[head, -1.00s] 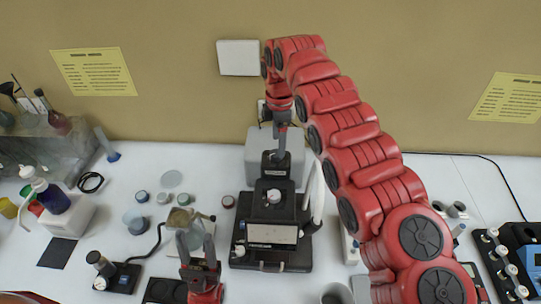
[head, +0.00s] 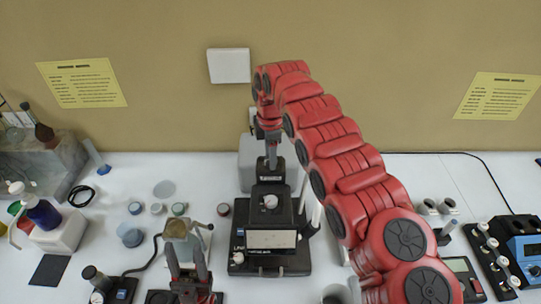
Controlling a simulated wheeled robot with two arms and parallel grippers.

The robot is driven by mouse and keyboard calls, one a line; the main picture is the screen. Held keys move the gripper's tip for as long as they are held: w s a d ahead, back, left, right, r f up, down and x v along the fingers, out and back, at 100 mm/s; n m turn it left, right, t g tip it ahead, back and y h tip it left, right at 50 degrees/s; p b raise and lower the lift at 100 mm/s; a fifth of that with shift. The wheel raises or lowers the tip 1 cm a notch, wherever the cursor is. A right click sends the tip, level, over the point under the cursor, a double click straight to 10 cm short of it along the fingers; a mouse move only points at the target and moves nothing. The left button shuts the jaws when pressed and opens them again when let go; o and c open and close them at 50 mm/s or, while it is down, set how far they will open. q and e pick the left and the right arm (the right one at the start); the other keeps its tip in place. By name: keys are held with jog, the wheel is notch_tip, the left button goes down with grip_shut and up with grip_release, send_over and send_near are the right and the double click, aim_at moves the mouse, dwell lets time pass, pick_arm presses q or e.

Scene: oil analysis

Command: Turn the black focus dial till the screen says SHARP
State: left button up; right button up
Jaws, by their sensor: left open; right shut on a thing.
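A black bench instrument (head: 294,258) with a pale front panel (head: 271,239) stands at the middle of the table in the head view. My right gripper (head: 271,158) points down at the top of its black upright, shut. What it grips is small and mostly hidden by the fingers, and it appears to be the black focus dial. I can read no SHARP text anywhere. My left gripper (head: 190,266) is open, low and left of the instrument, close to a tan-topped jar (head: 176,229). I cannot tell whether they touch.
A grey box (head: 247,163) stands behind the instrument. Small jars (head: 157,208) and a clear disc (head: 164,189) lie to its left. A blue meter (head: 529,251) and a dark rack (head: 490,262) are at the right. My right arm hangs over the table right of the instrument.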

grip_shut()
jog(key=shift+f+m+b, duration=0.2)
jog(key=shift+m+b, duration=0.3)
jog(key=shift+b, duration=0.45)
jog(key=shift+m+b, duration=1)
jog(key=shift+m, duration=0.1)
jog(key=shift+r+m+b, duration=0.15)
jog(key=shift+m+b, duration=0.3)
jog(key=shift+m, duration=2.55)
jog(key=shift+b, duration=0.3)
jog(key=o, duration=1.1)
grip_release()
jog(key=shift+r, duration=0.2)
